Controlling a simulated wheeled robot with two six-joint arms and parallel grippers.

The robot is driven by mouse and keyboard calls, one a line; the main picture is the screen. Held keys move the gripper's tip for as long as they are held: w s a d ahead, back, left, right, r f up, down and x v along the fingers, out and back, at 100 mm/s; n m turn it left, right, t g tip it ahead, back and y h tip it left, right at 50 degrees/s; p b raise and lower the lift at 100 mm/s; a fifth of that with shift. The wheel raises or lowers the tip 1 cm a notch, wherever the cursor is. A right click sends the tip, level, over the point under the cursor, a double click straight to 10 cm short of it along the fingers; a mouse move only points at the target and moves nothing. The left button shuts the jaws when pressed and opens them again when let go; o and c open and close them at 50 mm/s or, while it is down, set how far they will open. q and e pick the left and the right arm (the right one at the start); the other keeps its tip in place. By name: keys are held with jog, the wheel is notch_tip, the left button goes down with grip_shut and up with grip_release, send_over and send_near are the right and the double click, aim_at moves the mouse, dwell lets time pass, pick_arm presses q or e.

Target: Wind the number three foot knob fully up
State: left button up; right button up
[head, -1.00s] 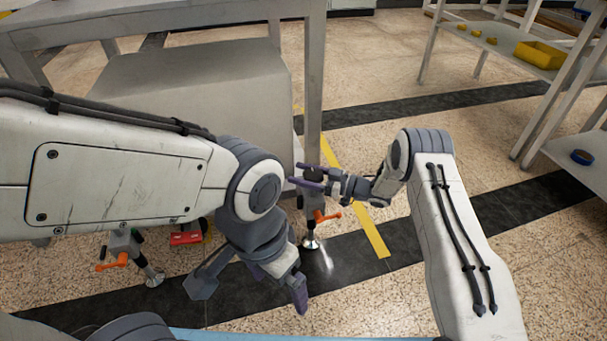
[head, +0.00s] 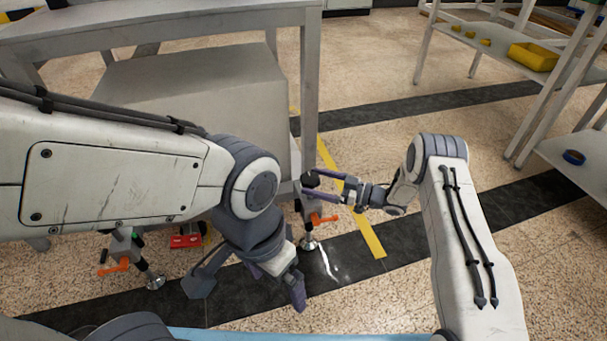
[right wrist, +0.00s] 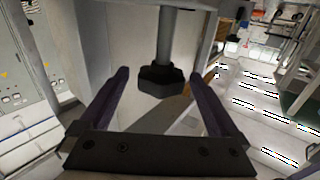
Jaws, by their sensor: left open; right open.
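A dark faceted foot knob (head: 310,181) sits on a levelling foot under the near right leg of the grey bench. In the right wrist view the knob (right wrist: 163,82) hangs below a grey stem, between the two fingers near their tips, with a gap on each side. My right gripper (head: 305,185) is open around or just in front of the knob. No number on the foot is readable. My left gripper (head: 283,286) is lower, open and empty, apart from the foot. An orange lever (head: 323,219) and a round metal foot pad (head: 308,243) show below the knob.
Another foot with an orange lever (head: 114,266) stands at lower left, near a red block (head: 186,241). The grey bench (head: 200,80) rises behind my arms. A shelf with a yellow bin (head: 533,56) is at far right. Floor between is clear.

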aim_at(302, 180)
jog(key=p+v, duration=0.1)
jog(key=v, duration=0.4)
jog(key=b+x, duration=0.4)
jog(key=x, duration=0.5)
jog(key=shift+a+f, duration=0.15)
jog(key=shift+a, duration=0.05)
jog(key=shift+w+a, duration=0.15)
jog(key=shift+a, duration=0.3)
jog(key=shift+r, duration=0.25)
